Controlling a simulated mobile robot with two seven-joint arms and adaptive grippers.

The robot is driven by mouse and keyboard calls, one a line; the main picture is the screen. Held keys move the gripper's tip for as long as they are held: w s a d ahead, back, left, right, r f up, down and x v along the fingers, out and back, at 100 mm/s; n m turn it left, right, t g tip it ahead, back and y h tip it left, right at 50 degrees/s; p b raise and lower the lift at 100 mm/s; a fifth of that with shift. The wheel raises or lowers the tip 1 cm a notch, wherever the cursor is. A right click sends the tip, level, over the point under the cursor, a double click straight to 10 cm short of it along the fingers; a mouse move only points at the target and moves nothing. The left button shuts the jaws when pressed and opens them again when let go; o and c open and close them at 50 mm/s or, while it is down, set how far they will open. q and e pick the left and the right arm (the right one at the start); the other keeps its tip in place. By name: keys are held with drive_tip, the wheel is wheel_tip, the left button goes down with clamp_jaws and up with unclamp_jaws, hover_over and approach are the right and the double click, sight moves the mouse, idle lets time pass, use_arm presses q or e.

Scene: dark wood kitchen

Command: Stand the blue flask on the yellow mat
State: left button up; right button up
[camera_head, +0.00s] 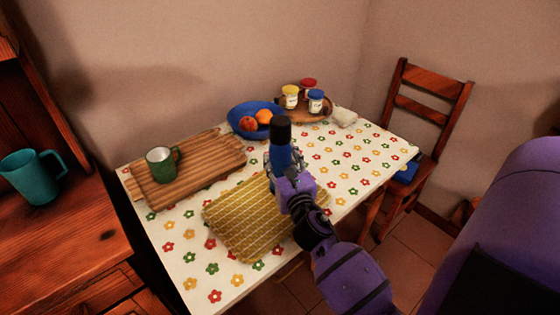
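The blue flask (281,155) with a black cap stands upright in the grasp of my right gripper (284,170). The gripper is shut around the flask's lower part and hides its base. The yellow mat (243,224) is a woven rectangle on the flowered tablecloth at the near side of the table. The flask appears over or just behind the mat's far right part; I cannot tell whether its base touches anything. My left gripper is not in view.
A green mug (160,165) stands on a ribbed wooden board (212,157) at left. A whitish item (344,116) lies at the back right. The table's right side is clear.

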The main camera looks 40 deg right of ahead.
drive_tip(key=shift+r, duration=0.15)
drive_tip(key=o, duration=1.6)
drive_tip(key=shift+f, duration=0.2)
drive_tip(key=shift+r, duration=0.3)
drive_tip(key=b+v, duration=0.1)
drive_tip(key=v, duration=1.1)
drive_tip(key=shift+f, duration=0.15)
